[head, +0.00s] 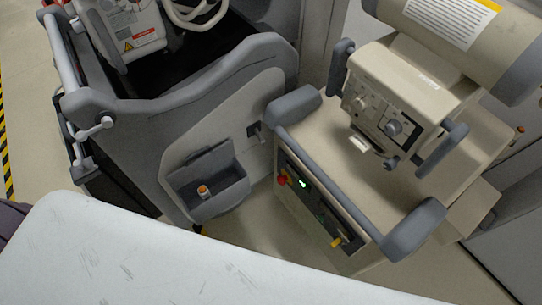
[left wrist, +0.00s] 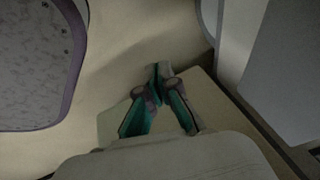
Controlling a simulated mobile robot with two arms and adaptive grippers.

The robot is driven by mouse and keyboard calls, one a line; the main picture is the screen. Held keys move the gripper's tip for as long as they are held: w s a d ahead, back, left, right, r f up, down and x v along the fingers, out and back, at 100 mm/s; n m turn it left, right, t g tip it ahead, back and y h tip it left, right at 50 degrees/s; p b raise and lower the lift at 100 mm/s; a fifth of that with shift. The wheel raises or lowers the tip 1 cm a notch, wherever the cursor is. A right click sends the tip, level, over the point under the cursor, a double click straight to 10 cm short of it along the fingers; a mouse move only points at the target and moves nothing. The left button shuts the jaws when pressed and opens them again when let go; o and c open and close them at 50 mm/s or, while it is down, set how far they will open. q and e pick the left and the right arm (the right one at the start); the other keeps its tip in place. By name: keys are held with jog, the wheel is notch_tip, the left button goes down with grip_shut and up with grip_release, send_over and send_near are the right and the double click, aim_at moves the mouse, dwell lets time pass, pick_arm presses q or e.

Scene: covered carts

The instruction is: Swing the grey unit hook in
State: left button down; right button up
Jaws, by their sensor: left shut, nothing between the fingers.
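The grey unit (head: 150,125) stands at the left in the head view. A small pale latch-like piece (head: 103,124) sticks out at its left corner. A small dark catch (head: 255,131) sits on its right side panel. I cannot tell for sure which of these is the hook. My left gripper (left wrist: 158,72) shows in the left wrist view with its green fingers closed together and empty, above a beige surface. No hook shows near it there. Neither gripper shows in the head view.
A beige machine (head: 345,185) with grey bumper handles and a control panel stands at the right. An open bin (head: 225,190) on the grey unit's side holds a small orange-capped item. A white scuffed surface (head: 150,265) fills the foreground. A speckled panel (left wrist: 35,65) lies left of the gripper.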

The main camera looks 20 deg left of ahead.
pick_arm(q)
jog(key=w+d+m+t+b, duration=0.25)
jog(key=w+b, duration=0.35)
jog(key=w, duration=0.3)
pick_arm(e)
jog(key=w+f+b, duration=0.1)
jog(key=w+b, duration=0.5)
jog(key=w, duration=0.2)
pick_arm(q)
jog(key=m+t+y+b, duration=0.2)
jog(key=m+t+b, duration=0.5)
jog(key=t+b, duration=0.3)
send_near(260, 137)
jog(key=s+d+r, duration=0.1)
jog(key=s+d, duration=0.3)
jog(key=w+a, duration=0.1)
jog(key=w, duration=0.8)
jog(key=shift+w, duration=0.4)
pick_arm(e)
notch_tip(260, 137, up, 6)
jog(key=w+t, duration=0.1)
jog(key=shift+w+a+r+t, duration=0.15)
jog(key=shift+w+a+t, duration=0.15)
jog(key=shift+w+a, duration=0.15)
pick_arm(q)
jog(key=shift+r, duration=0.1)
jog(key=shift+a+h, duration=0.1)
jog(key=shift+h, duration=0.2)
